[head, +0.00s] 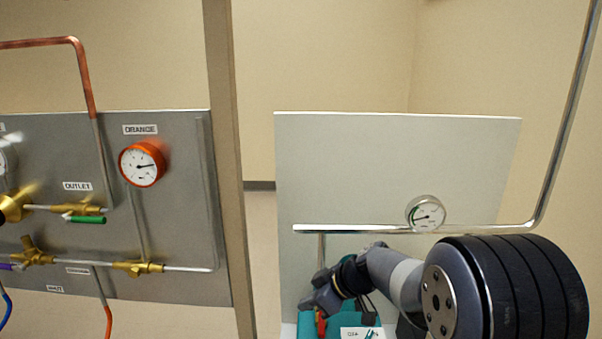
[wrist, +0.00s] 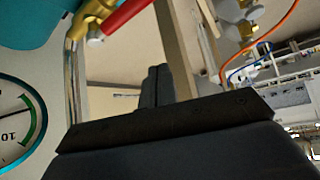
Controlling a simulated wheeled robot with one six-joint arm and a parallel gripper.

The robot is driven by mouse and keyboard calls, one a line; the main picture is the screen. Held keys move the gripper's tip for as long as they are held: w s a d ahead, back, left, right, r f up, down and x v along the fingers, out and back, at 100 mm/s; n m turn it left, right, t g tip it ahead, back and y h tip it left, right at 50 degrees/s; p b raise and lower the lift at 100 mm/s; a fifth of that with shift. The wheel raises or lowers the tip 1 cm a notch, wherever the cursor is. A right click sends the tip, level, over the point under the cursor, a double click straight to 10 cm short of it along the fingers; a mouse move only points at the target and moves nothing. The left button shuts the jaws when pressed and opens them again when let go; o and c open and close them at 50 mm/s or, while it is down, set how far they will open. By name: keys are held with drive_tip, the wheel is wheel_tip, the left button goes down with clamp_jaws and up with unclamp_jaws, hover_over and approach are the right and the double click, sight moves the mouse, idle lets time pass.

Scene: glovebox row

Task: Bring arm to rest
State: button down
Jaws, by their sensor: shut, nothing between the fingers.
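My arm (head: 400,278) reaches in from the lower right of the head view, in front of the pale panel, and bends down at its far end near teal and red parts low in the picture. I cannot make out the fingers in the head view. In the wrist view my gripper (wrist: 155,86) has its two dark fingers side by side, shut, with nothing between them. A red-handled brass valve (wrist: 118,17) shows close by at the top, apart from the fingers. A gauge with a green band (wrist: 14,125) is at the left edge.
A pale panel (head: 345,165) stands behind my arm, with a steel pipe (head: 340,229) and a round gauge (head: 426,214) close above it. A grey panel (head: 180,220) with an orange gauge (head: 142,164) and brass valves is at the left, beyond a post (head: 228,150).

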drive_tip(key=v, duration=0.5)
drive_tip(key=shift+b, duration=0.35)
drive_tip(key=shift+w+a+m+g, duration=0.2)
drive_tip(key=shift+w+m+g, duration=0.2)
drive_tip(key=shift+m, duration=0.4)
